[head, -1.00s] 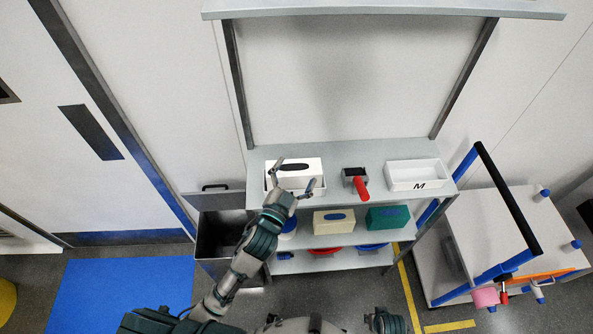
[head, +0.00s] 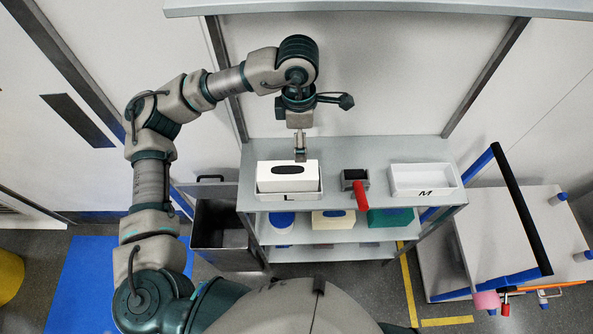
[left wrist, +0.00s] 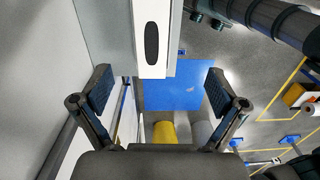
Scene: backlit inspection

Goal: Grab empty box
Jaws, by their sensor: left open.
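A white box with a dark oval opening in its top (head: 287,183) sits in a white tray marked "L" (head: 288,197) on the top shelf. The box also shows in the left wrist view (left wrist: 153,62), at the top between my fingers. My left gripper (head: 301,158) points down from above, at the box's back edge in the head view. In the left wrist view my left gripper (left wrist: 158,72) has its two fingers wide apart with nothing between the pads. I cannot tell its exact height over the box. My right gripper is out of view.
On the top shelf (head: 350,149), a dark holder with a red handle (head: 361,195) and an empty-looking white tray marked "M" (head: 424,179) stand to the right. Lower shelves hold a beige box (head: 333,219) and a green box (head: 391,218). A grey bin (head: 222,222) stands left.

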